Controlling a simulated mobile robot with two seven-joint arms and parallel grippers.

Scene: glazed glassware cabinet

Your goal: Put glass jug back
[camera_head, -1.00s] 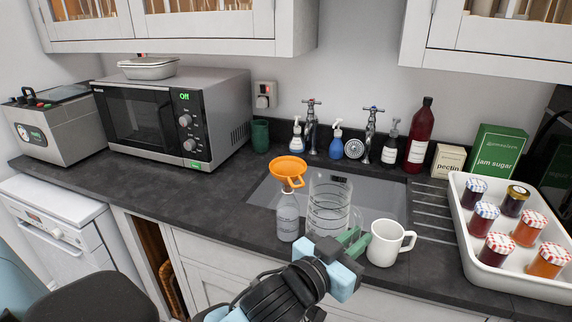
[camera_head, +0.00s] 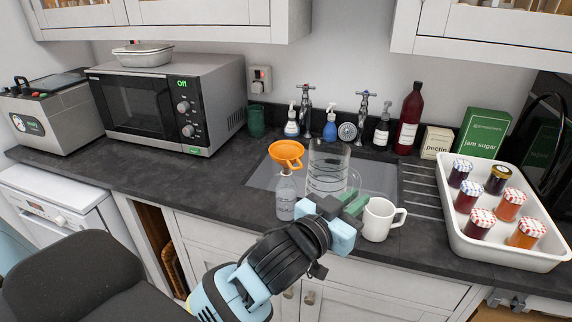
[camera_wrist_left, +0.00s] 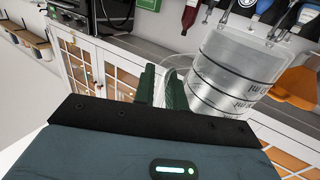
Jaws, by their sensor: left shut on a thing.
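The clear glass jug (camera_head: 328,165) with dark measuring marks is upright at the front edge of the sink, between the funnel bottle and the white mug. Its base is partly hidden by my gripper, so I cannot tell if it touches the counter. My left gripper (camera_head: 352,204) comes from the front and is shut on the jug's handle. In the left wrist view the green fingers (camera_wrist_left: 156,88) are at the handle (camera_wrist_left: 174,88), with the jug body (camera_wrist_left: 228,75) to their right. My right gripper is not in view.
A bottle (camera_head: 286,197) with an orange funnel (camera_head: 286,153) stands close left of the jug. A white mug (camera_head: 378,220) is close right. A white tray (camera_head: 455,232) of jars fills the right. Wall cabinets (camera_head: 165,22) hang above. Counter before the microwave (camera_head: 165,103) is clear.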

